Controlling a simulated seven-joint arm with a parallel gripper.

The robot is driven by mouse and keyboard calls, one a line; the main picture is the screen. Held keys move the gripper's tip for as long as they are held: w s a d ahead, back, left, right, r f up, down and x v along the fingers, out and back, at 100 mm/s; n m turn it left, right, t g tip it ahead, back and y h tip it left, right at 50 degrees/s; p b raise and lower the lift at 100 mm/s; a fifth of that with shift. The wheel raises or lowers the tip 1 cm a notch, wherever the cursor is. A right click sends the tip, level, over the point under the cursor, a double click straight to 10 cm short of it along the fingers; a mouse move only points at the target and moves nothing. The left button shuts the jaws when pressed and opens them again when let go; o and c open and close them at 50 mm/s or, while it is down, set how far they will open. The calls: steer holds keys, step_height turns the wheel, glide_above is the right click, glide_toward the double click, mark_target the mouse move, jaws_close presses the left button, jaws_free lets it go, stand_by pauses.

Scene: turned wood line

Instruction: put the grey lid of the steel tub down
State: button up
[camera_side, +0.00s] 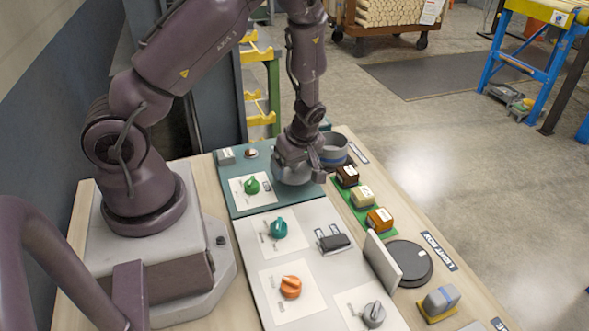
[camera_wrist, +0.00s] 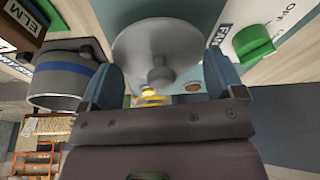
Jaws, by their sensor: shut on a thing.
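My gripper (camera_side: 297,158) is shut on the grey lid (camera_side: 292,174) and holds it over the teal panel (camera_side: 243,205). In the wrist view the lid (camera_wrist: 150,40) is a round grey disc with a knob between the fingers of my gripper (camera_wrist: 162,80). The steel tub (camera_side: 335,152) stands just beyond my gripper in the side view, partly hidden by it. In the wrist view the tub (camera_wrist: 58,84) is at the left, grey with a blue band, apart from the lid. I cannot tell how high the lid is above the panel.
Labelled blocks (camera_side: 362,196) stand on a green strip right of the lid. A green knob (camera_side: 251,186) is on the teal panel to the left. Nearer are a teal knob (camera_side: 279,228), an orange knob (camera_side: 290,287), an upright plate (camera_side: 383,260) and a dark round disc (camera_side: 409,264).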

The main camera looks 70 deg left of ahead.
steer(key=shift+f, duration=0.8)
steer(key=shift+f, duration=0.15)
steer(key=o, duration=0.8)
